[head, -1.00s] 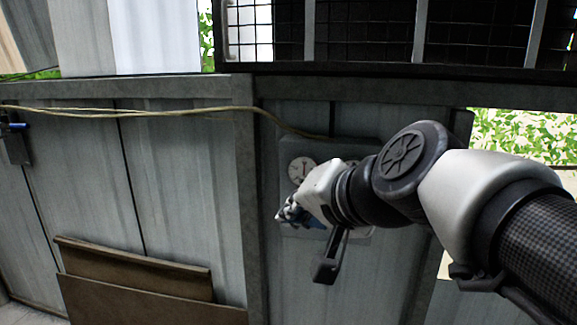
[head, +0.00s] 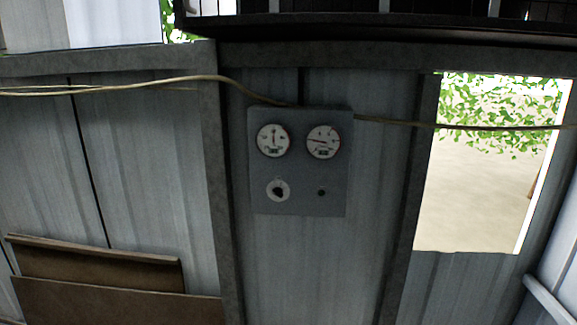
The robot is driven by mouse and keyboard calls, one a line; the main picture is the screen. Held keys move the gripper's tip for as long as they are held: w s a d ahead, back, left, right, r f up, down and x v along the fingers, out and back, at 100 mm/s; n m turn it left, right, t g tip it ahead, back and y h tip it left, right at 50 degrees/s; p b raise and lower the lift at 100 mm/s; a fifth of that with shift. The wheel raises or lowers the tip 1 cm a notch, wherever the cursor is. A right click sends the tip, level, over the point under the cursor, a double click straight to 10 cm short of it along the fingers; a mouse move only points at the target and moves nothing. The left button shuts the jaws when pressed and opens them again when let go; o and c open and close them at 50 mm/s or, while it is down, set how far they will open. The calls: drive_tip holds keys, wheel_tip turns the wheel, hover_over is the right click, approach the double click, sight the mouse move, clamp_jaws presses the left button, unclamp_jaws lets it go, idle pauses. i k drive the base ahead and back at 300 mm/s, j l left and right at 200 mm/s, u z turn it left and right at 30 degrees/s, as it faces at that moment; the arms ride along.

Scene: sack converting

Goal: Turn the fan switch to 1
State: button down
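A grey control panel (head: 300,178) is mounted on the corrugated metal wall, near the middle of the head view. Two round white gauges (head: 273,140) sit side by side in its upper half. A black rotary knob on a white round dial (head: 278,190) is at its lower left; this looks like the fan switch. Its markings are too small to read, so its setting cannot be told. A small dark spot (head: 321,193) is at the lower right. My gripper and arm are out of view.
A yellowish cable (head: 190,79) runs along the wall and past the panel's top. A bright opening (head: 490,165) is to the right. Brown boards (head: 110,296) lean at the lower left. A dark framed rack (head: 390,25) overhangs above the panel.

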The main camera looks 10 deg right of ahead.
sight(278, 191)
drive_tip(key=i+j+u, duration=0.65)
drive_tip(key=i+j, duration=0.2)
drive_tip(key=j, duration=0.1)
